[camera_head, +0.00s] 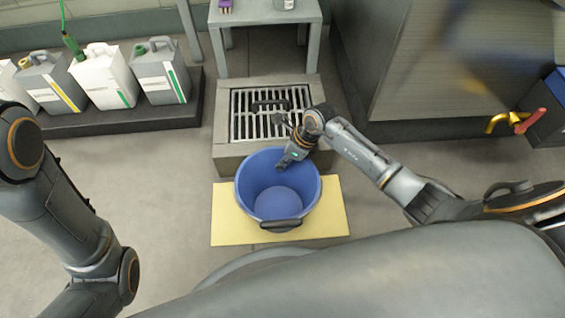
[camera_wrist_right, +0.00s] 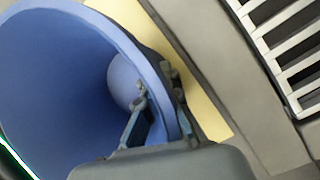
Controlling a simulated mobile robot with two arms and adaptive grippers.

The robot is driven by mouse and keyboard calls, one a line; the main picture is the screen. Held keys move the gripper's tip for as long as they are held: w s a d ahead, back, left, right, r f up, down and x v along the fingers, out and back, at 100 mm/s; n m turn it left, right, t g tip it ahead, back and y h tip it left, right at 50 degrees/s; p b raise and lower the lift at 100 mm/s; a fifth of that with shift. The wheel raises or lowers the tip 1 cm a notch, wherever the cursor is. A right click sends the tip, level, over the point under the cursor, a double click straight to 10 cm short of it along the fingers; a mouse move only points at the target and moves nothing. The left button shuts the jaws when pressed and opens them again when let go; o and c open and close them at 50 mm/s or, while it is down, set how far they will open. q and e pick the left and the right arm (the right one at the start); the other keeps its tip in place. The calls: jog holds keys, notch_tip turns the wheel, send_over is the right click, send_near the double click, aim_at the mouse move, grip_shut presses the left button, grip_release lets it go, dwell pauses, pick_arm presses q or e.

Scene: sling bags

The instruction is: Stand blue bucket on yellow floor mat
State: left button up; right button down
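The blue bucket (camera_head: 252,190) stands upright on the yellow floor mat (camera_head: 228,225), with bare mat showing on both sides and in front. A black handle is at its near rim. My right gripper (camera_head: 286,161) is at the bucket's far rim. In the right wrist view, the right gripper (camera_wrist_right: 160,108) has one finger inside the bucket (camera_wrist_right: 55,80) and one outside, astride the wall. A gap shows between the inner finger and the wall, so it looks open. A strip of the mat (camera_wrist_right: 205,100) shows beyond the bucket. My left gripper is out of view.
A floor grate (camera_head: 262,118) in a raised block lies just behind the mat. A grey table (camera_head: 262,14) stands behind it. Several jerrycans stand on a dark platform (camera_head: 130,117) at left. A large grey cabinet (camera_head: 430,60) and a yellow tap (camera_head: 500,122) are at right.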

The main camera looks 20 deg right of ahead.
jog(key=c, duration=2)
grip_release()
jog(key=shift+f, duration=0.15)
jog(key=o, duration=0.5)
